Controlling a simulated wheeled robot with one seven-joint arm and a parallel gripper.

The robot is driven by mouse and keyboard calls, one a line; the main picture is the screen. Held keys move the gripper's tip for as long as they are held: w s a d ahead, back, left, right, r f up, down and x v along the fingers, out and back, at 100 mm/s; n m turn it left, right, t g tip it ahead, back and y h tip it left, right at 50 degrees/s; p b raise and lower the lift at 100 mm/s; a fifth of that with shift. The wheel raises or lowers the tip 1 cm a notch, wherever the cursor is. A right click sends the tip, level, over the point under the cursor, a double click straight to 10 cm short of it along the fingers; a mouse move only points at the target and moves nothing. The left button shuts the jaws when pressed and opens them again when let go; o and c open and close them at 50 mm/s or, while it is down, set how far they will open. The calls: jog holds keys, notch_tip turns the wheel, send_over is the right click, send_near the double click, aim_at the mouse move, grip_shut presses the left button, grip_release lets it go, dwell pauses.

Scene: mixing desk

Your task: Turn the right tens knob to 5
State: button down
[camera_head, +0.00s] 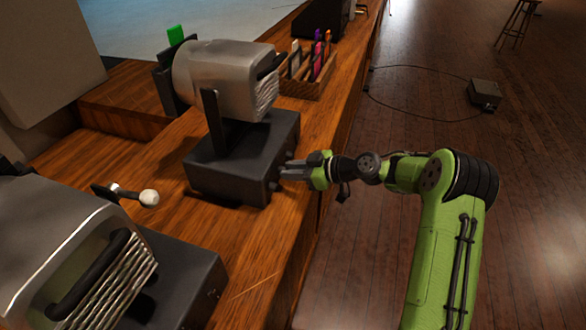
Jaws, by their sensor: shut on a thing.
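A dark box (228,168) stands on the wooden desk, with a grey metal housing (222,68) mounted above it. Small dark knobs sit on the box's right-hand face, one near its front corner (273,186). My gripper (285,171) reaches in from the right, level with that face, and is shut on a knob there. The fingers hide the held knob, so I cannot tell its setting or markings. A second dark box (195,280) with a similar grey housing (60,245) stands at the lower left.
A lever with a white ball (149,198) stands between the two boxes. A wooden rack (308,82) of coloured items is behind the held box. The desk (262,255) has bare wood along its right edge. Open floor lies to the right, with a cable and small box (484,94).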

jog(key=m+p, duration=0.1)
jog(key=g+p, duration=0.1)
jog(key=m+p, duration=0.1)
jog(key=shift+w+d+r+m+g+y, duration=0.2)
jog(key=shift+w+m+g+y, duration=0.1)
jog(key=shift+g+y, duration=0.1)
jog(key=m+g+p, duration=0.1)
jog(key=m+g+y+p, duration=0.1)
jog(key=m, duration=0.1)
jog(key=shift+w+f, duration=0.15)
jog(key=shift+f, duration=0.05)
jog(key=m+y, duration=0.1)
jog(key=m+g+b, duration=0.1)
jog(key=m, duration=0.1)
jog(key=shift+w+d+f+y, duration=0.1)
jog(key=shift+w+f+y, duration=0.05)
jog(key=shift+f+y, duration=0.25)
jog(key=shift+m+g+y+b, duration=0.7)
jog(key=shift+m+b, duration=0.55)
jog(key=shift+m, duration=0.75)
jog(key=c, duration=1)
grip_release()
jog(key=shift+w, duration=0.1)
